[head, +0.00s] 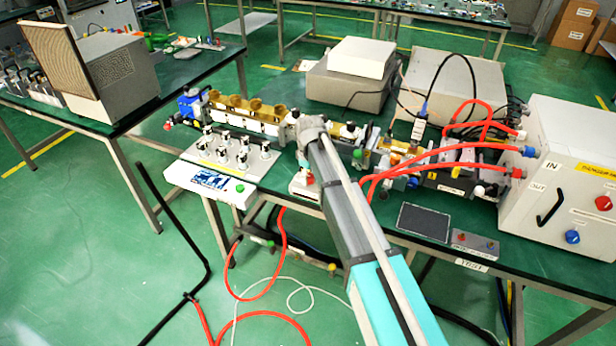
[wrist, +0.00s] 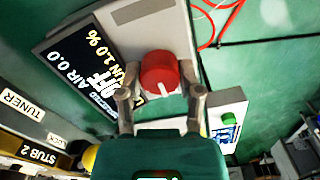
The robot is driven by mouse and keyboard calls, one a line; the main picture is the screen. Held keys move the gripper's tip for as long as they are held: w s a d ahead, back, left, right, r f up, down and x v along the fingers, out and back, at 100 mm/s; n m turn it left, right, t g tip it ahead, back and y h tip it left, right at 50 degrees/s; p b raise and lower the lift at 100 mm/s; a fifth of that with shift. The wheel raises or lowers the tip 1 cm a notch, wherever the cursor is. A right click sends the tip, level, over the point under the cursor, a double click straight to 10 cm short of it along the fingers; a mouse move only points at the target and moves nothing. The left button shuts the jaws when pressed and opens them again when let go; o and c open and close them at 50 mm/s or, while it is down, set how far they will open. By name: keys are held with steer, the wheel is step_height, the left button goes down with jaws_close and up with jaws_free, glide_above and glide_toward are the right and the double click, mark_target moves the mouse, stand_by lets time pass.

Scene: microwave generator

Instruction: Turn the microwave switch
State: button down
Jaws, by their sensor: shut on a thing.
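In the wrist view, a red knob (wrist: 159,70) with a white pointer line sits on a pale switch box (wrist: 152,28). The pointer faces down the picture, toward my gripper. A dark display (wrist: 84,72) beside the knob reads AIR 0.0, OFF and 1.0 %. My gripper (wrist: 160,92) has one finger on each side of the knob and is shut on it. In the head view, my arm hides the knob and the gripper's fingers. Part of a small white box (head: 302,186) shows beside the arm over the bench.
A long brass and steel waveguide assembly (head: 245,112) runs along the green bench close to my arm. Red hoses (head: 440,152) lead to a white cabinet (head: 563,160) at right. A white board with several tuner posts (head: 228,160) stands left of my arm.

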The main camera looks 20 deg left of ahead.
stand_by(0.4)
steer(key=shift+c, duration=1.3)
jaws_free()
